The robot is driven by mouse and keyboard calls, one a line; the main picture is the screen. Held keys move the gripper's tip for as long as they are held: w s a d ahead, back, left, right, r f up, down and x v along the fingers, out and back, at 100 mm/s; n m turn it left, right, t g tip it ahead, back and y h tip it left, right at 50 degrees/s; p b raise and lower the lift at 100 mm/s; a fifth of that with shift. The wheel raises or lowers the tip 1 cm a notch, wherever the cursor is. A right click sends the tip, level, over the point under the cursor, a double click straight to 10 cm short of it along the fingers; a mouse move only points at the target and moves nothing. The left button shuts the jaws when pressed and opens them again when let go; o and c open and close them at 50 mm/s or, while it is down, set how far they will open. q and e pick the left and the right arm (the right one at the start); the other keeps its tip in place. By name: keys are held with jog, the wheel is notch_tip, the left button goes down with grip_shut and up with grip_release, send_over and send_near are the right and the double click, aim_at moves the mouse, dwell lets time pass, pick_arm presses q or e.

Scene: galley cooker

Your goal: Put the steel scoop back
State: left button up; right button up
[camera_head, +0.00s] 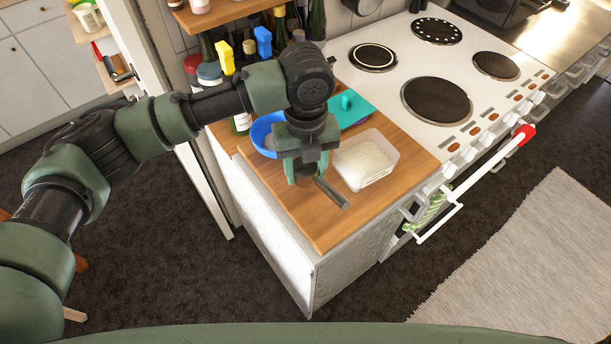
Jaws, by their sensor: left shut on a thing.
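My left gripper (303,177) reaches down over the wooden counter at its front corner. It is shut on the steel scoop (331,193), whose narrow grey metal part sticks out to the lower right of the fingers. The rest of the scoop is hidden by the gripper. A clear tub of white grains (365,163) stands just to the right of the gripper. I cannot tell whether the scoop touches the counter. My right gripper is out of view.
A blue bowl (262,128) stands behind the gripper, partly hidden. A teal lid or board (352,108) lies behind the tub. Bottles (316,22) and jars crowd the back left. The white cooker (437,100) adjoins on the right. The counter's front strip (318,232) is bare.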

aim_at(306, 181)
pick_arm(q)
notch_tip(306, 181, down, 4)
jog(key=shift+r+p, duration=0.2)
jog(key=shift+p, duration=0.1)
jog(key=shift+f, duration=0.15)
jog(key=o, duration=1.5)
jog(key=shift+c, duration=0.2)
notch_tip(306, 181, up, 12)
jog(key=b, duration=0.2)
jog(key=shift+b, duration=0.3)
